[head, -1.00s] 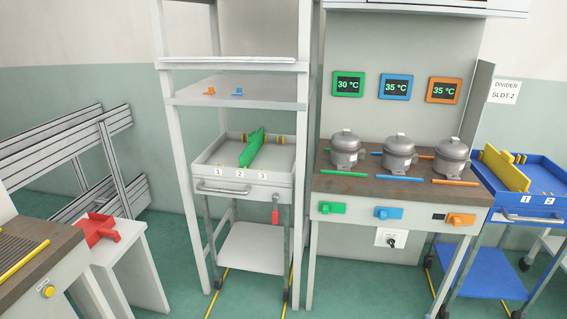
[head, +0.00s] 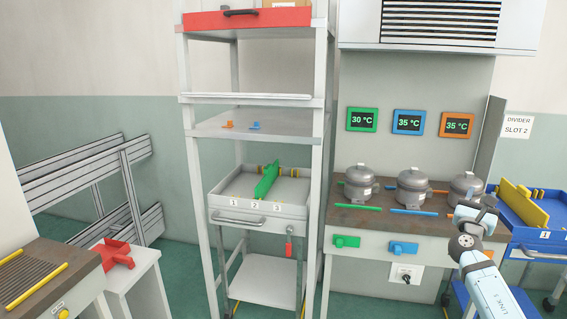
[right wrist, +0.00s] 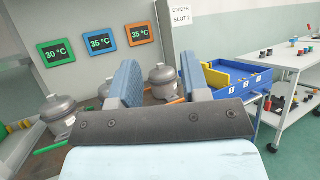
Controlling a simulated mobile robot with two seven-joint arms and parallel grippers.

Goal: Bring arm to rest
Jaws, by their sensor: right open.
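My right arm reaches in from the lower right of the head view. My right gripper (head: 474,212) is in front of the right end of the compressor bench and hides part of it. In the right wrist view its two blue-grey fingers (right wrist: 161,84) stand apart with nothing held between them. A grey compressor (right wrist: 163,82) shows beyond them in the gap. My left gripper is not in view.
Three compressors, one of them the middle one (head: 413,186), stand on the brown-topped bench (head: 350,222). Left of it is a rack with a grey tray (head: 290,211) and green divider (head: 267,181). A blue tray (head: 538,236) with a yellow divider is at right.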

